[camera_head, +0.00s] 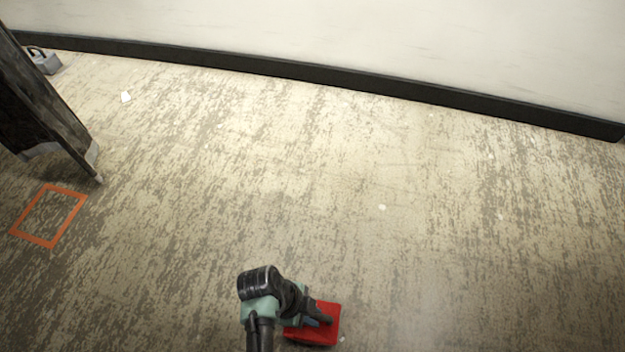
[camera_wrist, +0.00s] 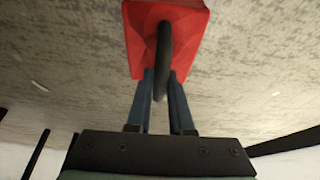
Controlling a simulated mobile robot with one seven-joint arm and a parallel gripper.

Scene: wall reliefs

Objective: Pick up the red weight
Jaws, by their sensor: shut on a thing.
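The red weight (camera_head: 327,328) is at the bottom middle of the head view, at the end of my arm. In the wrist view the red weight (camera_wrist: 190,38) shows a red, roughly rectangular body with a dark curved handle (camera_wrist: 164,55). My gripper (camera_wrist: 162,82) has its two blue fingers shut on the dark handle, one on each side. In the head view my gripper (camera_head: 312,318) is partly hidden by my arm. I cannot tell whether the weight touches the floor or hangs just above it.
An orange square outline (camera_head: 48,215) is marked on the floor at the left. A dark leaning panel (camera_head: 40,95) stands at the upper left, with a grey object (camera_head: 46,62) behind it. A black baseboard (camera_head: 300,70) runs along the white wall. The middle floor is mostly clear.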

